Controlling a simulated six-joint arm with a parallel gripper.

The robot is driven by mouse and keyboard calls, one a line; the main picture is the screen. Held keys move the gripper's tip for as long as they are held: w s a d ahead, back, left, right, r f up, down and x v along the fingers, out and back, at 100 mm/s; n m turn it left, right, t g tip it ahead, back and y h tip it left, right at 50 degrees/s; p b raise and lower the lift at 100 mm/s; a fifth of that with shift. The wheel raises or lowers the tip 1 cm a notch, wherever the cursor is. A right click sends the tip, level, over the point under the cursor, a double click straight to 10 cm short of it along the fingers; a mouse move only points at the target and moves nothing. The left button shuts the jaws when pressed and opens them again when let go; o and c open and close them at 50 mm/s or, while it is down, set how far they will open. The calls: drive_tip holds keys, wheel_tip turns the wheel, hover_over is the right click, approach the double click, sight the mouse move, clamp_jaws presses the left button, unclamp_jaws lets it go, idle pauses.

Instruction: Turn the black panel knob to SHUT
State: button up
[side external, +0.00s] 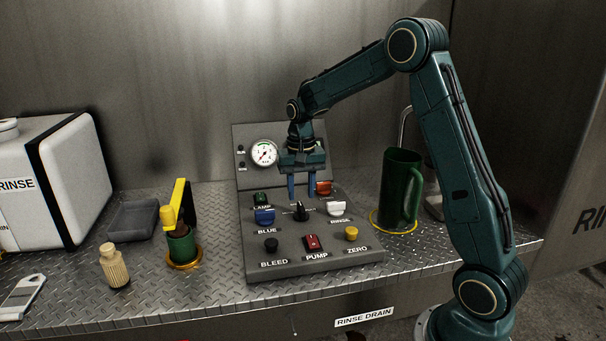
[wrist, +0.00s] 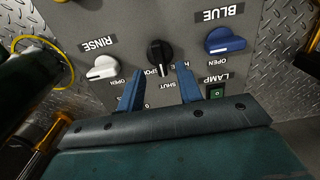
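The black panel knob (side external: 300,211) stands in the middle of the sloped grey panel (side external: 255,180). In the wrist view the black knob (wrist: 159,52) sits just beyond my fingertips, roughly centred between their lines. A pale mark shows on it, but its exact setting is unclear. The SHUT lettering (wrist: 163,86) lies between the fingers, upside down and partly hidden. My gripper (side external: 301,197) is open and empty, fingers pointing down, above the knob and apart from it. Both blue fingers show in the wrist view (wrist: 160,69).
The white RINSE knob (side external: 337,208) and blue BLUE knob (side external: 264,215) flank the black one. A red knob (side external: 324,187) and the green LAMP switch (side external: 261,197) are close behind. A green mug (side external: 400,185) stands right of the panel; a gauge (side external: 264,153) is behind.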

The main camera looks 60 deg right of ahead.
sight(302, 207)
wheel_tip(302, 207, up, 10)
idle(0.5)
drive_tip(key=s+a+r+n+t, duration=0.3)
drive_tip(key=s+a+r+n, duration=0.25)
drive_tip(key=s+a, duration=0.65)
drive_tip(key=s+a+f+n+t, duration=0.1)
drive_tip(key=s+a, duration=0.1)
drive_tip(key=s, duration=0.5)
drive_tip(key=s+a+f+n+t, duration=0.1)
drive_tip(key=s+a+f+n, duration=0.1)
drive_tip(key=s, duration=0.4)
drive_tip(key=shift+s+f+t, duration=0.2)
drive_tip(key=shift+s+t, duration=0.1)
drive_tip(key=shift+s, duration=0.05)
drive_tip(key=shift+w+n, duration=0.1)
drive_tip(key=shift+n, duration=0.15)
